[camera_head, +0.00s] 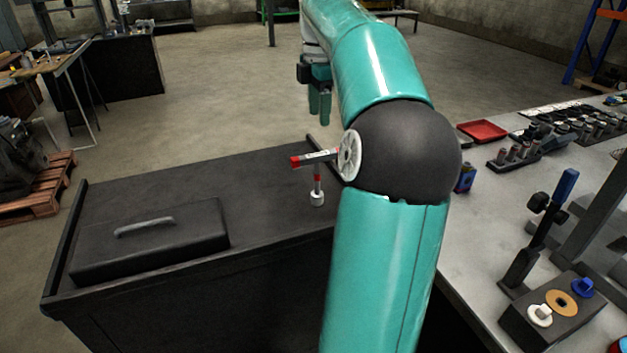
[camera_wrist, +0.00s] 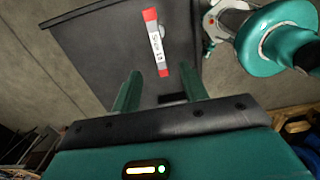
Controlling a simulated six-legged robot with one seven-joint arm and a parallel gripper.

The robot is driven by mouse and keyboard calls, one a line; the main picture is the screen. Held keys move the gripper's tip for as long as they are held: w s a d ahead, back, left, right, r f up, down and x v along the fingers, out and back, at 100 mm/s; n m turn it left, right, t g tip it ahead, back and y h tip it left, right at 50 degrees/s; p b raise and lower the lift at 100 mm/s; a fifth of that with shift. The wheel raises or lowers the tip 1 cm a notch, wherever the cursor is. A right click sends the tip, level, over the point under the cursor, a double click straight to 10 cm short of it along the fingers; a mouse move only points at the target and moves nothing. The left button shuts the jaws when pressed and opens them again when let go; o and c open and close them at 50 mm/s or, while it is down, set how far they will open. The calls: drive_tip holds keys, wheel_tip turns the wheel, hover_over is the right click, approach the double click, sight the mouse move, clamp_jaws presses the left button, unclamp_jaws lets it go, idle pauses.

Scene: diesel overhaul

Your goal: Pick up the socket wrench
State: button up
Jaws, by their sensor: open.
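The socket wrench (camera_head: 317,156) has a grey handle with red ends and a pale label. In the head view it stands on the dark cabinet top (camera_head: 262,172), its handle level on an upright extension with a pale socket at the bottom. My arm hides part of its right side. In the wrist view the wrench (camera_wrist: 155,43) shows beyond the fingertips, its near red end lined up with the gap between them. My gripper (camera_head: 319,122) is open and empty, fingers pointing down, above and apart from the wrench. It also shows in the wrist view (camera_wrist: 160,70).
A dark lidded box (camera_head: 150,242) with a grey handle sits on the cabinet's left part. A grey workbench (camera_head: 476,262) on the right holds a red tray (camera_head: 483,131), a dark stand (camera_head: 540,230) and several engine parts. Bare cabinet top lies left of the wrench.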

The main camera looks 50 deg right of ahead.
sight(317, 154)
wheel_tip(317, 154, down, 7)
drive_tip(key=shift+d+f, duration=0.1)
drive_tip(key=shift+f, duration=0.05)
drive_tip(key=f, duration=0.5)
drive_tip(key=shift+w+f, duration=0.2)
drive_tip(key=shift+f, duration=0.1)
drive_tip(key=shift+c, duration=0.2)
clamp_jaws()
